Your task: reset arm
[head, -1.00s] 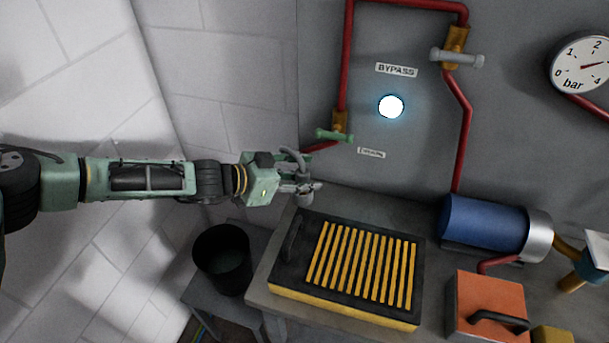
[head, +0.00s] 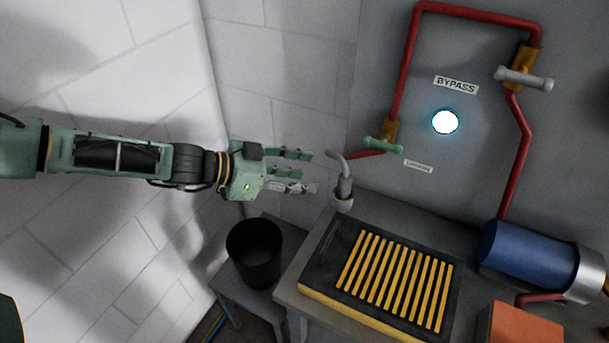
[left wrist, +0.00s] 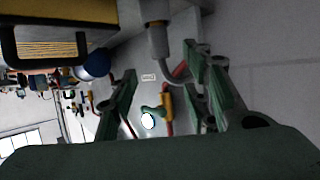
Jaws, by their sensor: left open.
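My left gripper (head: 303,170) is at the middle of the head view, its arm stretched in from the left. Its green and grey fingers are spread and hold nothing. My right gripper is in neither view.
A black bucket (head: 254,262) stands on a low stool (head: 236,292) below the gripper. The bench holds a yellow-slatted grate (head: 398,280), a blue cylinder (head: 525,255) and an orange box (head: 522,325). Red pipes (head: 402,70) with a green valve handle (head: 384,144) run on the wall. White wall lies left.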

